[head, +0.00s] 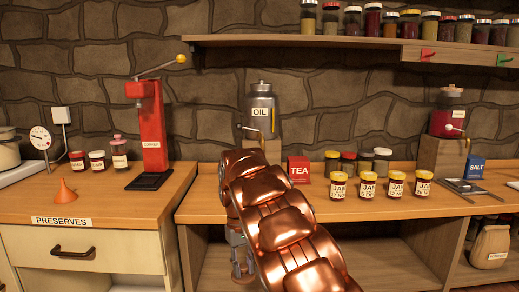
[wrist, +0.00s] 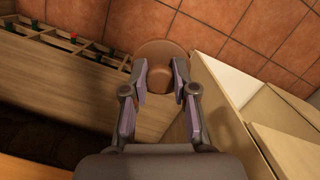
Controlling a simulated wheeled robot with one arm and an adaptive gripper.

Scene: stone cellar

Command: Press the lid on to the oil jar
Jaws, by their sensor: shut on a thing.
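A grey metal vessel labelled OIL (head: 262,113) stands upright against the stone wall in the head view, with a small tap low on its front. It has a narrower dark top; I cannot tell whether that is a lid. My gripper (wrist: 160,70) is shut on a round brown piece, seemingly a lid (wrist: 161,49), in the wrist view. The piece is wider than the gap between the fingers. The floor and wooden furniture show beyond it, and the oil vessel is not in this view.
On the counter (head: 420,206) right of my arm are a red TEA box (head: 299,169), several small jars and a blue SALT box (head: 475,168). A red vessel (head: 447,118) stands farther right. A red corker (head: 151,130) and an orange funnel (head: 65,191) are left.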

